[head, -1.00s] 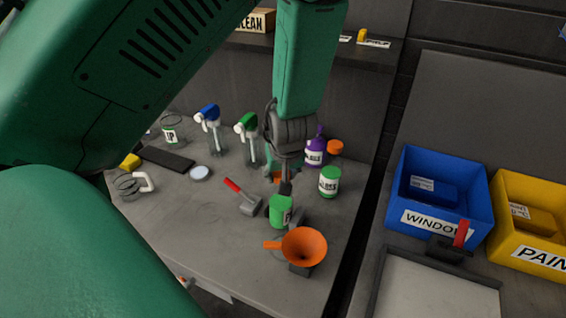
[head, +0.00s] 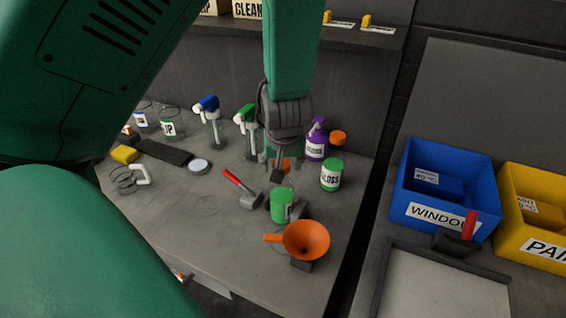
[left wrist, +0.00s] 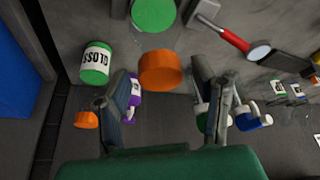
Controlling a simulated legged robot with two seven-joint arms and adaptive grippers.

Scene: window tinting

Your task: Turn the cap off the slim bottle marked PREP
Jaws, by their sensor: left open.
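An orange round cap (left wrist: 161,70) shows from above between the fingers of my left gripper (left wrist: 163,84) in the left wrist view, with a gap on both sides. Its bottle's body is hidden below it, and I read no PREP label in either view. In the head view my left gripper (head: 279,172) points down at the back of the bench, and a bit of orange (head: 289,164) shows just behind it. The gripper is open. I cannot tell its height above the cap. My right gripper is not in view.
A green-lidded GLOSS jar (head: 331,175), a purple bottle (head: 316,145) and another orange cap (head: 337,137) stand to the right. A green jar (head: 281,207), an orange funnel (head: 306,240) and a red-handled tool (head: 240,187) lie nearer. Spray bottles (head: 247,127) stand left.

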